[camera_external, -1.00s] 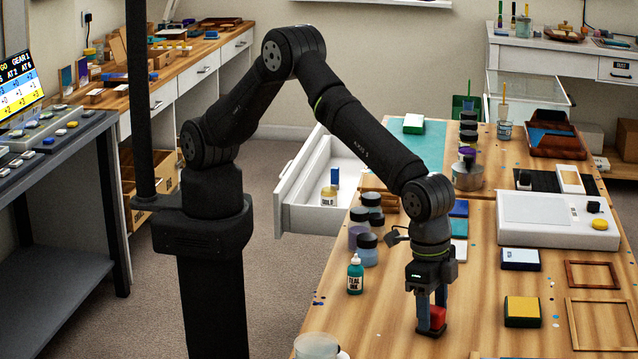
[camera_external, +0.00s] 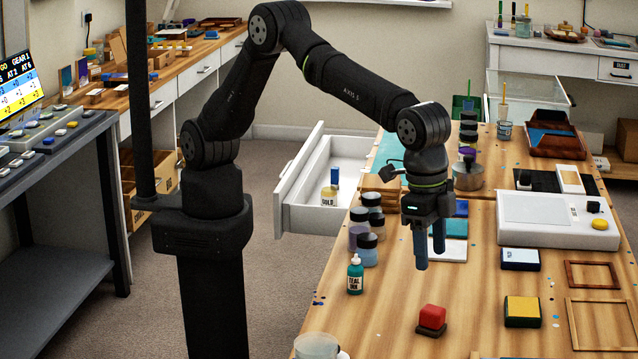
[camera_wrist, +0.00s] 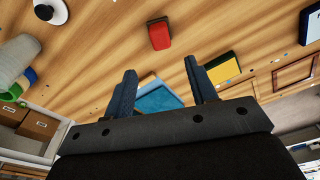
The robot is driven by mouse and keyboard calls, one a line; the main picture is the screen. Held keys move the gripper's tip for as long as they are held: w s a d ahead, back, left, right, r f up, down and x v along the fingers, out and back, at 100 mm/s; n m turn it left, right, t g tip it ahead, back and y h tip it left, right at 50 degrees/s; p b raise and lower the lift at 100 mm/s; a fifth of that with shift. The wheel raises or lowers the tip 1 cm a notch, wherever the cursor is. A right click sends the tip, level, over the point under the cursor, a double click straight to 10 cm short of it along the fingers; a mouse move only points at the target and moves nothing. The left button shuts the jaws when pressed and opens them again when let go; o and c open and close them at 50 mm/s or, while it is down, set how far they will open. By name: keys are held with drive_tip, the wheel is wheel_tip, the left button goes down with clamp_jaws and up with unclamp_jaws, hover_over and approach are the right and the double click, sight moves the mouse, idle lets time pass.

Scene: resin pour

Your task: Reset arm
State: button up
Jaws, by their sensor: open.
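My gripper (camera_external: 429,254) is open and empty, raised above the wooden workbench (camera_external: 480,290). Its two fingers also show apart in the wrist view (camera_wrist: 160,85). A red block on a dark base (camera_external: 432,319) sits on the bench below and in front of the gripper, apart from it. The red block also shows at the top of the wrist view (camera_wrist: 159,35).
A teal ink bottle (camera_external: 355,275) and several lidded jars (camera_external: 366,248) line the bench's left edge. A white scale-like device (camera_external: 555,220), a yellow-and-green block (camera_external: 522,311) and wooden frames (camera_external: 592,275) are at right. An open white drawer (camera_external: 310,220) juts out at left.

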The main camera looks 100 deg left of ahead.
sight(434, 309)
drive_tip(key=f, duration=0.4)
drive_tip(key=w+f, duration=0.1)
drive_tip(key=f, duration=0.7)
drive_tip(key=shift+w+d, duration=0.15)
drive_tip(key=shift+d, duration=0.1)
drive_tip(key=shift+w+r, duration=0.1)
drive_tip(key=shift+r, duration=1.65)
